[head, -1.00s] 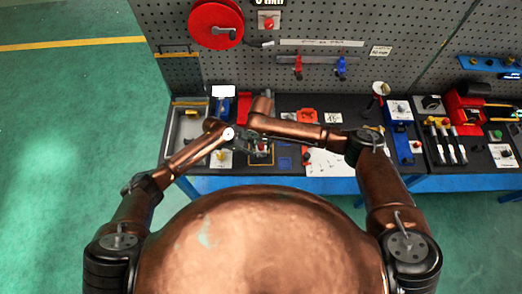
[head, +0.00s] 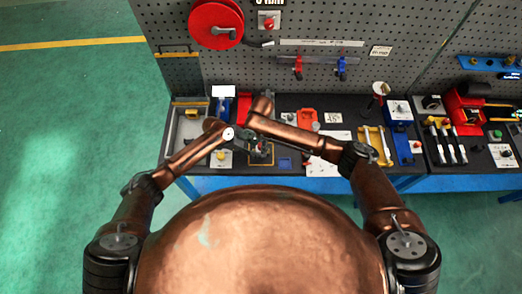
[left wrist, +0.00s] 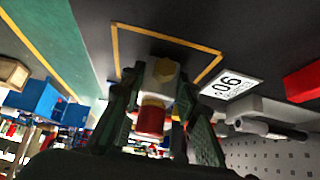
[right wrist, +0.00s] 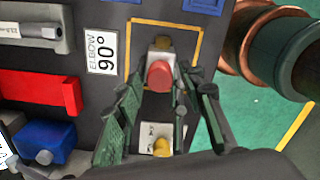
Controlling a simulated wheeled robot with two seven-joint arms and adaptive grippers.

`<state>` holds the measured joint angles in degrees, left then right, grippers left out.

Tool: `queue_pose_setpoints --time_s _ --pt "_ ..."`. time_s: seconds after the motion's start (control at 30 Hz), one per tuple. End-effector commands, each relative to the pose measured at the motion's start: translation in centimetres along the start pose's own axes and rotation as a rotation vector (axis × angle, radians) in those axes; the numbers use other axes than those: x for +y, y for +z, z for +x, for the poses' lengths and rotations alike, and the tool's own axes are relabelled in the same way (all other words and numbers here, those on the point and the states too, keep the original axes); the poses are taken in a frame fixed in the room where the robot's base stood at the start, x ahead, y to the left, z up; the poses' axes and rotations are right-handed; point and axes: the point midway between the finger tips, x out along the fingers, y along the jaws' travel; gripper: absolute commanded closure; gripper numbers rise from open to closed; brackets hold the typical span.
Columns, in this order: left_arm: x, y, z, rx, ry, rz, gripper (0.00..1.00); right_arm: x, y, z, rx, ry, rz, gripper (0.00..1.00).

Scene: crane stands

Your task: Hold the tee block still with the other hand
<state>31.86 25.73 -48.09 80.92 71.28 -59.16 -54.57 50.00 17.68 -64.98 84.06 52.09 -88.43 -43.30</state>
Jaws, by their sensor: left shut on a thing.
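The tee block is a pale metal block with a red part and a yellow hex end. It shows in the left wrist view (left wrist: 161,76) and the right wrist view (right wrist: 161,54), within a yellow outline on the dark bench. My left gripper (left wrist: 158,88) has its fingers on both sides of the block and is shut on it. My right gripper (right wrist: 160,88) has its fingers apart, one on each side of the red part, with visible gaps; it looks open.
An "ELBOW 90°" label (right wrist: 103,52) lies beside the outline. A red block (right wrist: 40,95), a blue vise-like piece (right wrist: 45,140) and a white card with a yellow knob (right wrist: 157,139) are close by. A yellow tray (head: 374,143) stands to the right on the bench.

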Motion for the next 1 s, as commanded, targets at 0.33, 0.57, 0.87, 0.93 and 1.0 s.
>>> queue_pose_setpoints --time_s 0.33,0.57,0.87,0.93,1.0 --pt "0.12 0.12 0.08 -0.002 0.003 -0.001 1.0 -0.05 -0.1 0.08 0.002 -0.001 0.364 0.64" --pt "0.12 0.11 0.07 -0.002 0.003 -0.001 1.0 -0.06 -0.07 0.07 0.001 -0.002 0.521 0.64" --pt "0.12 0.11 0.07 -0.001 0.002 -0.001 1.0 -0.02 -0.13 0.03 0.002 -0.002 0.89 0.64" --pt "0.12 0.1 0.07 -0.001 0.002 -0.001 1.0 0.0 -0.08 0.01 0.001 -0.001 0.917 0.64" --pt "0.12 0.1 0.07 -0.001 0.002 -0.001 1.0 0.0 -0.05 0.01 0.0 0.0 0.921 0.64"
